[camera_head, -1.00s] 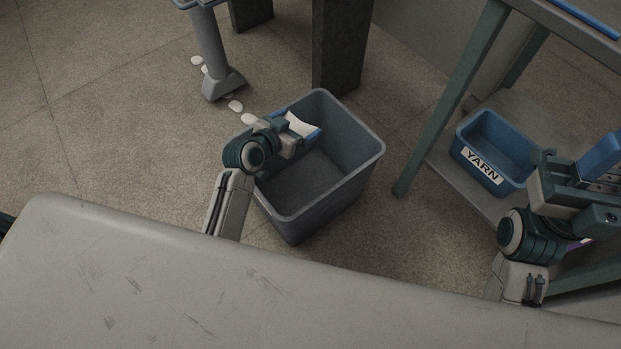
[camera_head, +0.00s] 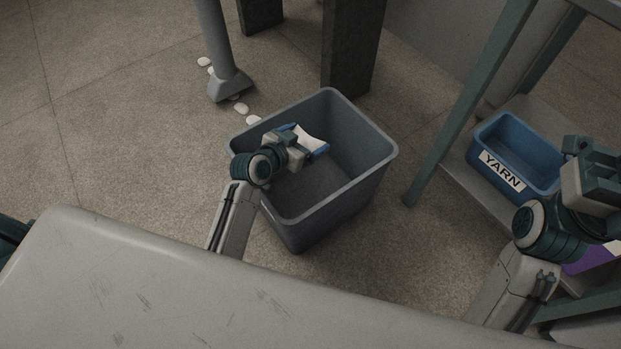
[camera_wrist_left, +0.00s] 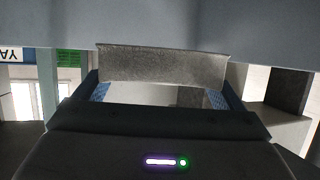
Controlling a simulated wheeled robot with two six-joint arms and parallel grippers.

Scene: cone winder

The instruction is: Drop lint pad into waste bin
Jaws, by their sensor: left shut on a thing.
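The waste bin (camera_head: 370,165) is a grey open-topped tub on the floor in the middle of the head view. My left gripper (camera_head: 309,145) is over the bin's opening, towards its left side. It is shut on the lint pad (camera_head: 311,136), a pale flat piece between its blue-tipped fingers. In the left wrist view the pad (camera_wrist_left: 160,66) shows as a grey fuzzy slab across the fingers. My right gripper is at the right edge of the head view, cut off by the frame, so its fingers do not show.
A blue bin labelled YARN (camera_head: 517,155) stands on a low shelf of the green-legged table (camera_head: 465,110) at right. Several white pieces (camera_head: 241,108) lie on the floor behind the bin, near a grey post (camera_head: 228,86). A dark pillar (camera_head: 352,50) stands behind the bin.

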